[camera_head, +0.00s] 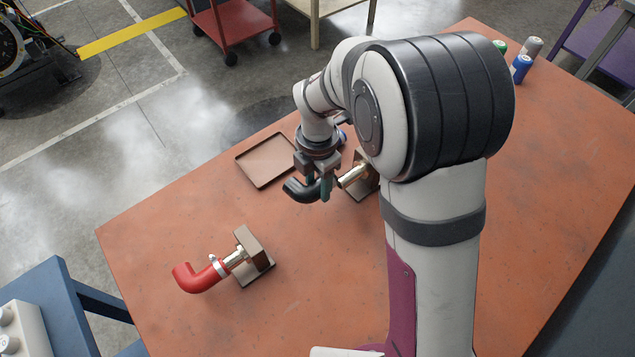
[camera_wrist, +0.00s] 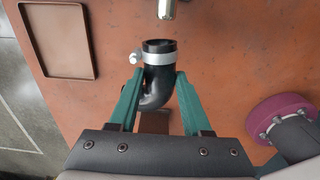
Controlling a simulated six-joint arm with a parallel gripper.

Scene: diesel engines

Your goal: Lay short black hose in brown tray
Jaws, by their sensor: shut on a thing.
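The short black hose (camera_head: 299,191) is a bent elbow with a metal clamp near one end. My gripper (camera_head: 319,186) is shut on it. In the wrist view the hose (camera_wrist: 157,78) sits between the two green fingers of my gripper (camera_wrist: 157,85). Its open end faces a metal pipe stub (camera_wrist: 166,8) with a visible gap, so the two are apart. The brown tray (camera_head: 264,182) lies flat and empty on the table, behind and left of my gripper; it shows in the wrist view (camera_wrist: 81,76) at the upper left.
A second fixture (camera_head: 254,252) at the front left carries a red hose (camera_head: 200,278). The pipe stub stands on a brown block (camera_head: 366,183) right of my gripper. Small cans (camera_head: 521,68) stand at the table's far right. Table room is clear between tray and red hose.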

